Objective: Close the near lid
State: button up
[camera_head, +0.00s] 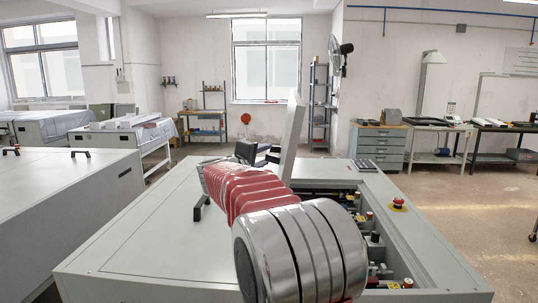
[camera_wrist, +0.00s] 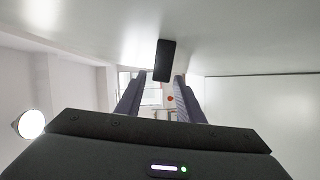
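A light grey lid (camera_head: 293,140) stands raised, nearly upright and seen edge-on, over the open bay (camera_head: 375,240) on the right of the plate processor. My gripper (camera_head: 260,153) is just left of this lid. In the wrist view, the lid's pale surface (camera_wrist: 240,40) fills the upper part. A black handle (camera_wrist: 165,60) juts from it, between the fingertips of my gripper (camera_wrist: 160,78) as seen there. The fingers are apart, with gaps around the handle; I cannot tell how deep it sits between them. My arm hides part of the bay.
A flat grey cover (camera_head: 140,235) with a black handle (camera_head: 200,207) lies left of my arm. A red emergency button (camera_head: 398,203) is on the right rim. Another grey machine (camera_head: 70,200) stands at left. Open floor (camera_head: 460,205) lies to the right.

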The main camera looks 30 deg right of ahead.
jog(key=shift+x, duration=1.55)
jog(key=shift+c, duration=0.7)
grip_shut()
jog(key=shift+f, duration=0.1)
jog(key=shift+d, duration=0.15)
